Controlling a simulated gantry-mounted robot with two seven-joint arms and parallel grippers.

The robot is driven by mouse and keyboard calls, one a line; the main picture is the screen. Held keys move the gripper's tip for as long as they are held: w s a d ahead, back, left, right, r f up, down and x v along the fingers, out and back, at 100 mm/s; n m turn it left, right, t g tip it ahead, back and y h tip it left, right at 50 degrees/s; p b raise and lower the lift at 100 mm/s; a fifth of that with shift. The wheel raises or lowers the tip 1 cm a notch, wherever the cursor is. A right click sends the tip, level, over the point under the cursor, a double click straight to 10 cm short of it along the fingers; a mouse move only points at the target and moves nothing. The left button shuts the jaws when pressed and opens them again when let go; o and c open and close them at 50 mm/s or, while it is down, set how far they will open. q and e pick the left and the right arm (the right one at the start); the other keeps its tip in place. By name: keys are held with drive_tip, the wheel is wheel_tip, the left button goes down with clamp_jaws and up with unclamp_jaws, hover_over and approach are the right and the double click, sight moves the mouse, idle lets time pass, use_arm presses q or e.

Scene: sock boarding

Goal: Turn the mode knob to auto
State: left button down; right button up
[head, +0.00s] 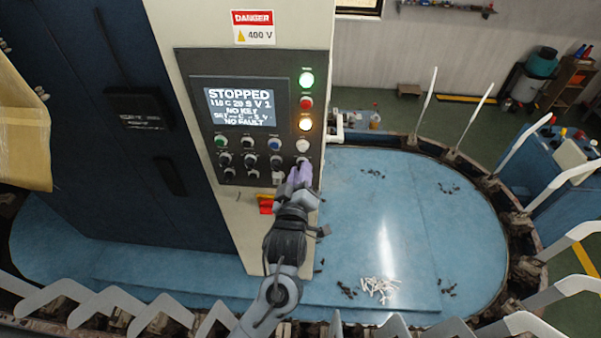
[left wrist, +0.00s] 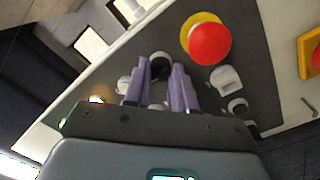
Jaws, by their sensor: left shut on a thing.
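The control panel (head: 205,85) stands on a beige cabinet face, with rows of small knobs and buttons below its screen (head: 239,106). In the left wrist view my left gripper (left wrist: 162,78) is shut on a black knob (left wrist: 160,63), which sits between the fingertips. Its label and pointer cannot be read, so I cannot tell its position. My right gripper is not in view.
A red mushroom button (left wrist: 210,43) on a yellow collar sits close beside the fingers, with a grey-white switch (left wrist: 226,78) near it. A red and yellow handle (head: 265,203) is below the panel. A blue platform (head: 400,230) with loose white pieces (head: 379,287) lies at right.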

use_arm(q)
drive_tip(key=m+p, duration=0.1)
drive_tip(key=m, duration=0.7)
drive_tip(key=shift+g, duration=0.3)
drive_tip(key=shift+m, duration=0.3)
drive_tip(key=c, duration=0.9)
unclamp_jaws()
drive_tip(key=shift+s, duration=0.1)
